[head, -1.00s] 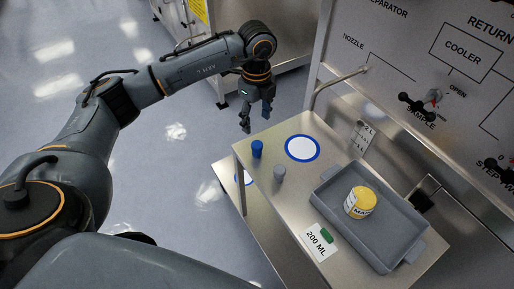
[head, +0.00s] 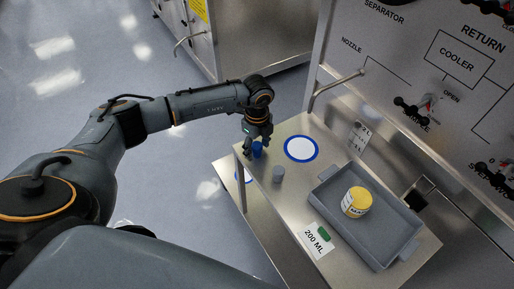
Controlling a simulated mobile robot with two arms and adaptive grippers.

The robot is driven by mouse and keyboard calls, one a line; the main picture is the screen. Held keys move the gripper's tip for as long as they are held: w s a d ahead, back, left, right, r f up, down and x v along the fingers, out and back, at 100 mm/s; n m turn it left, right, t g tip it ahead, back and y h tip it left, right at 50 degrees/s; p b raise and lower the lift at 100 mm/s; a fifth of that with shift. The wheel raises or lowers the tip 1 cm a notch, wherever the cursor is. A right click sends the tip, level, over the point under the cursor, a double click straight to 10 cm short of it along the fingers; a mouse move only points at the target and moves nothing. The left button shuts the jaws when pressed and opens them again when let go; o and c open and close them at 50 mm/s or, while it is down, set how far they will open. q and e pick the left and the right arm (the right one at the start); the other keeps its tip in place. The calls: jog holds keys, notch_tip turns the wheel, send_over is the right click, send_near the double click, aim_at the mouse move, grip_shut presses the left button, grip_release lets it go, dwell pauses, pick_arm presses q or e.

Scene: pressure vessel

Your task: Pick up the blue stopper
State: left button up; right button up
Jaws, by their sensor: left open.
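The blue stopper (head: 257,149) stands upright near the left edge of the steel table (head: 292,212). My left gripper (head: 256,146) is right at it, pointing down, with its fingers open around or just beside the stopper. I cannot tell whether the fingers touch it. The stopper is partly hidden by the gripper. My right gripper is not in view.
A grey tray (head: 385,243) holds a yellow jar (head: 356,202). A thin pipe (head: 338,82) reaches over the table's back.

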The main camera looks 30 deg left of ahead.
pick_arm(q)
jog(key=c, duration=1.2)
jog(key=shift+r, duration=0.15)
